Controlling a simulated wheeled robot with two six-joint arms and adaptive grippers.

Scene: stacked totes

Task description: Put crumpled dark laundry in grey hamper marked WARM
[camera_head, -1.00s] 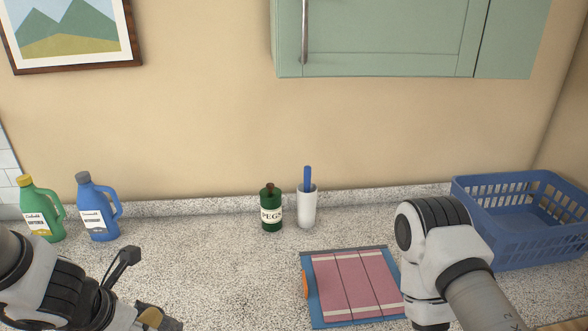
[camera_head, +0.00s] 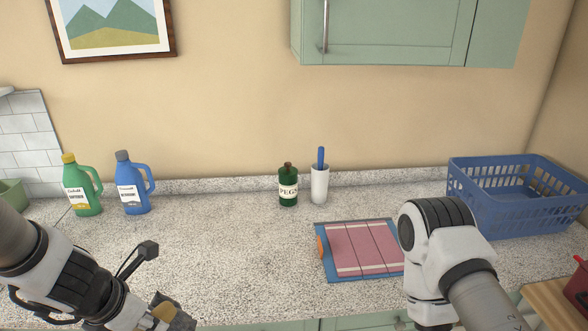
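No crumpled dark laundry and no grey hamper marked WARM show in this view. My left gripper (camera_head: 168,318) is at the bottom edge, left of centre, in front of the counter. Its fingertips are cut off by the frame, so its opening cannot be judged. My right arm comes in at the lower right, and its gripper is below the frame.
The speckled counter (camera_head: 235,250) is mostly clear.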

